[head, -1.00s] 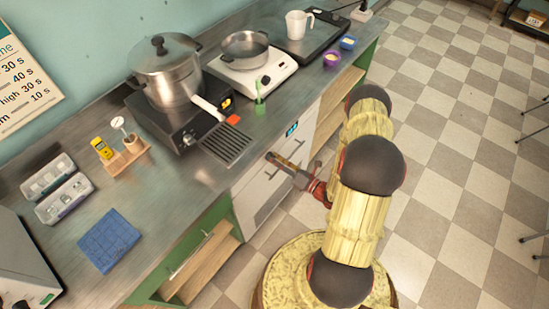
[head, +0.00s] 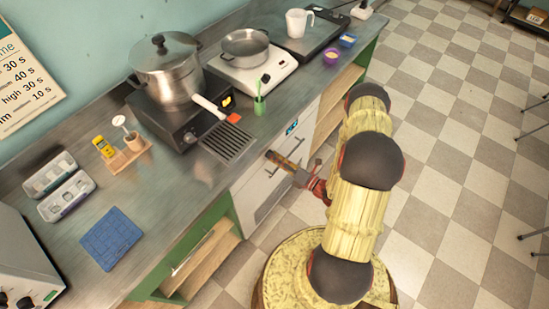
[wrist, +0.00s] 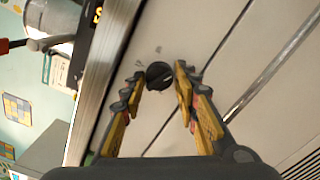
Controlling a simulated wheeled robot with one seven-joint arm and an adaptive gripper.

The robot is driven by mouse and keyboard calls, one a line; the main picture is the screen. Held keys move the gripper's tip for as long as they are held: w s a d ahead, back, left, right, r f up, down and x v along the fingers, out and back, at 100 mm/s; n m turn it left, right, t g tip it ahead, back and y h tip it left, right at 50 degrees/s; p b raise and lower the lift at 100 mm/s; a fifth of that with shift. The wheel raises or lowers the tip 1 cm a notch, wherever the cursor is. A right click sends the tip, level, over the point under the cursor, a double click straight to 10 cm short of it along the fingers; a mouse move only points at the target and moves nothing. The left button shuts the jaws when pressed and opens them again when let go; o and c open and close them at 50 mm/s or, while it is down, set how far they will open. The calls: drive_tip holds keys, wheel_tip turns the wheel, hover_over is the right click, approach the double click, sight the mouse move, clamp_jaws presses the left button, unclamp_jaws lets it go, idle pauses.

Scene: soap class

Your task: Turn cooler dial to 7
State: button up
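The cooler dial is a round black knob (wrist: 159,76) on a pale front panel in the wrist view. Its number marks are too small to read. My gripper (wrist: 158,85) has its two yellow and black fingers apart, one on each side of the knob in the picture. I cannot tell whether the fingertips touch it. In the head view my gripper (head: 270,155) reaches to the white cooler front (head: 258,196) below the counter. The dial is hidden there. A small blue display (head: 292,127) shows on the front, right of my gripper.
The steel counter (head: 185,205) has its edge just above my gripper. Open floor lies to the right.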

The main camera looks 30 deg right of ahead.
drive_tip(key=o, duration=0.3)
drive_tip(key=shift+s, duration=0.15)
drive_tip(key=v, duration=1.1)
drive_tip(key=shift+s+d, duration=0.1)
drive_tip(key=shift+s, duration=0.25)
idle(0.3)
